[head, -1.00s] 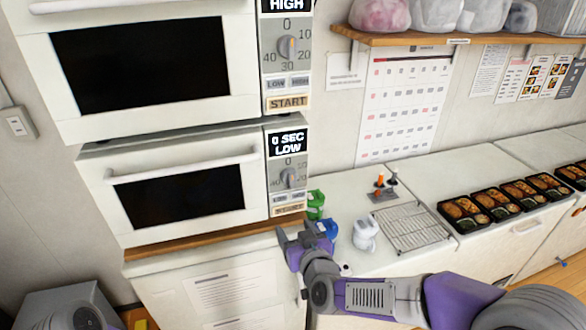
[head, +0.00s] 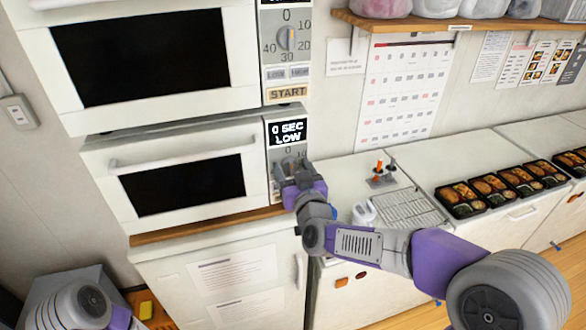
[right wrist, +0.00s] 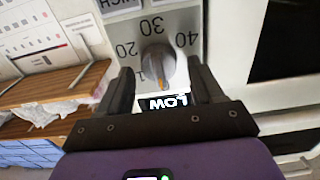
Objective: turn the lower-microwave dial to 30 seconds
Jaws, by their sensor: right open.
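The lower microwave (head: 180,190) sits on a wooden-edged counter, and its panel display (head: 287,133) reads 0 SEC LOW. My right gripper (head: 300,172) is in front of its panel and hides most of the dial in the head view. In the right wrist view the picture is upside down. The grey dial (right wrist: 157,62) with an orange pointer mark shows between the two fingers of my open right gripper (right wrist: 160,80). The mark points toward the display side, away from the 30. I cannot tell whether the fingers touch the dial. My left gripper is out of view.
The upper microwave (head: 150,60) stands directly above, with its own dial (head: 287,38) and START button. A wire rack (head: 408,208), a white item (head: 362,213) and several bento trays (head: 460,200) are on the counter to the right. A shelf (head: 440,22) hangs above.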

